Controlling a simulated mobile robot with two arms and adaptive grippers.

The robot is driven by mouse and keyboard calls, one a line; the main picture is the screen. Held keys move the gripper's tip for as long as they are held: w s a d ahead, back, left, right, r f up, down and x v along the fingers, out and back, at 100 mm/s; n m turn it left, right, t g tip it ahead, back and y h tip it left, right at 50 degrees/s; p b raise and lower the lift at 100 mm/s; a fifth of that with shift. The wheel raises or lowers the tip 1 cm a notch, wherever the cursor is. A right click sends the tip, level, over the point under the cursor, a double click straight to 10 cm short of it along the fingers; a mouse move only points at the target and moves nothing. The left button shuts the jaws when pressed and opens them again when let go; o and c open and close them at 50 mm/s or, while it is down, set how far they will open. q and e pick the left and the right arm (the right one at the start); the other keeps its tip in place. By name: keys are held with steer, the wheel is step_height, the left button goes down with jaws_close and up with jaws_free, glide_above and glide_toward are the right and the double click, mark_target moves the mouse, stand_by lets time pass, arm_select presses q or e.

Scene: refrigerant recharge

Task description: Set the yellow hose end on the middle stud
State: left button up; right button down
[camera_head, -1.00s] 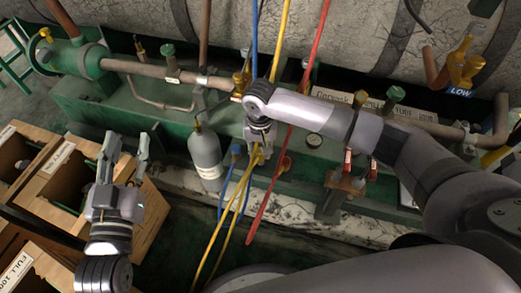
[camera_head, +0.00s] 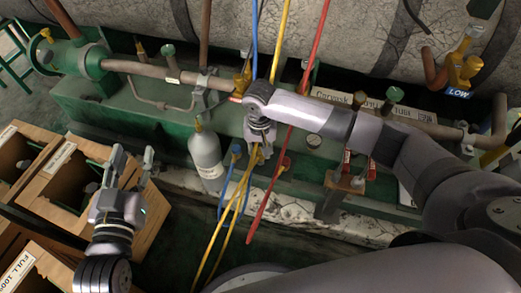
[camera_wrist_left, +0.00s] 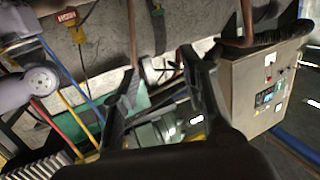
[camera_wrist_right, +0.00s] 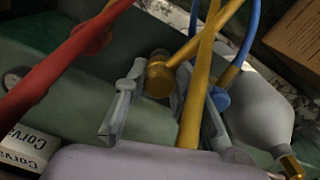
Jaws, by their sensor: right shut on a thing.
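My right gripper (camera_head: 260,143) is shut on the yellow hose end, low in front of the green unit. In the right wrist view, the round yellow hose end (camera_wrist_right: 158,80) lies between the two fingers (camera_wrist_right: 160,112). A yellow hose (camera_wrist_right: 197,90) also crosses the fingers there. The blue hose end (camera_head: 236,151) is just left of the gripper, and the red hose end (camera_head: 285,164) is just right. The middle stud is hidden behind the gripper and hose end, so I cannot tell whether they touch. My left gripper (camera_head: 130,166) is open and empty at left.
Wooden crates (camera_head: 155,215) stand at the left, under and beside my left gripper. A grey bottle (camera_head: 206,157) stands left of the hoses. The red hose (camera_head: 285,130) and blue hose (camera_head: 254,45) run close by my right arm. A copper pipe (camera_head: 140,70) crosses behind.

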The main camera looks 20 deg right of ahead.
arm_select(q)
steer(key=shift+a+f+g, duration=0.15)
steer(key=shift+f+g, duration=0.15)
steer(key=shift+f, duration=0.2)
steer(key=shift+s+f, duration=0.1)
steer(key=shift+f, duration=0.1)
stand_by(0.5)
arm_select(e)
steer(key=shift+p, duration=0.45)
arm_select(q)
steer(key=s+a+f+g+y, duration=0.1)
steer(key=s+f+g, duration=0.2)
steer(key=f, duration=0.3)
steer(key=shift+a+g+y+p, duration=0.3)
steer(key=shift+g+p, duration=0.15)
steer(key=shift+g, duration=0.15)
stand_by(0.6)
steer(key=shift+s+f, duration=0.1)
steer(key=shift+w+d+r+t, duration=0.2)
steer(key=shift+w+r+t, duration=0.3)
steer(key=shift+r, duration=0.2)
arm_select(e)
steer(key=shift+f, duration=0.9)
steer(key=c, duration=1.2)
jaws_free()
steer(key=shift+c, duration=0.2)
